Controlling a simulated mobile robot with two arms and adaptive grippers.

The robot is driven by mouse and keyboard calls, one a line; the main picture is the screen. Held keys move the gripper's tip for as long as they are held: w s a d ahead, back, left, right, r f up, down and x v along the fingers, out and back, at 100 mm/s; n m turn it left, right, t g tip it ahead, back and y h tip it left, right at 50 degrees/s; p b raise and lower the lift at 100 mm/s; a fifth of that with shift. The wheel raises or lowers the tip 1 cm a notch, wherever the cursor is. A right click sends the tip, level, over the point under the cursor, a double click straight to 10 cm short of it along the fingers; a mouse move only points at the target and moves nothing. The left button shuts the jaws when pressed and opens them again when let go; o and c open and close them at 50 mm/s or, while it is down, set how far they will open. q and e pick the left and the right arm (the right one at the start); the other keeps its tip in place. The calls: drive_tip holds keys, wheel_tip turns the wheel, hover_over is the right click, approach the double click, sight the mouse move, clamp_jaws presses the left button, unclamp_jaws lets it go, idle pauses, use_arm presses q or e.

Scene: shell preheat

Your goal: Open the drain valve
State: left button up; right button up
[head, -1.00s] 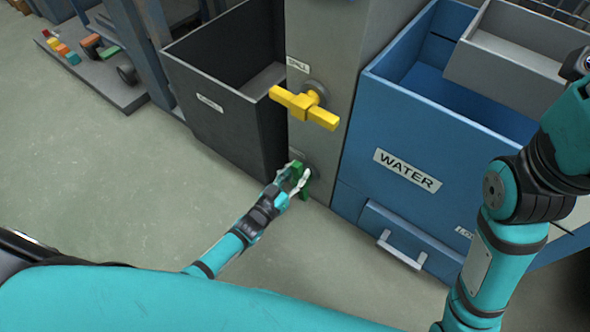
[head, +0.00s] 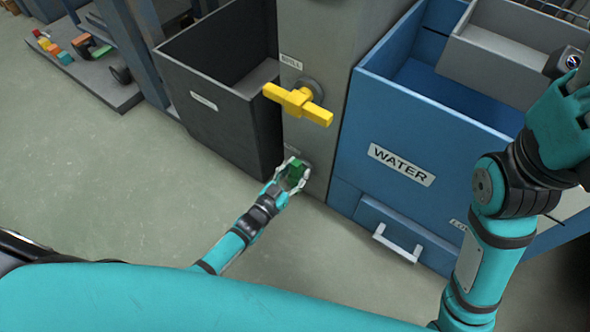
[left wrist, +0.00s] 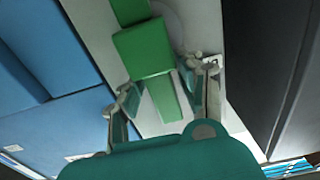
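The drain valve handle (head: 296,172) is a green bar low on the grey column; its label is too small to read. The green handle (left wrist: 143,47) also shows in the left wrist view, running roughly along the column. My left gripper (head: 293,173) is at the handle, with its fingers on either side. In the left wrist view the left gripper (left wrist: 158,78) has its fingers apart, with gaps beside the green bar, so it looks open around it. Part of the handle is hidden by the fingers in the head view. My right arm shows at right, but its fingers do not.
A yellow valve handle (head: 298,103) sticks out above the green one. A dark open bin (head: 215,108) stands left of the column. A blue tub marked WATER (head: 450,150) stands right, with a drawer handle (head: 397,245) below.

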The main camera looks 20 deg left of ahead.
use_arm(q)
drive_tip(key=shift+o, duration=1.2)
drive_tip(key=shift+d+r, duration=0.1)
drive_tip(key=shift+d, duration=0.25)
drive_tip(key=shift+a, duration=0.25)
wheel_tip(320, 180, up, 10)
drive_tip(key=shift+f, duration=0.1)
drive_tip(key=shift+s, duration=0.1)
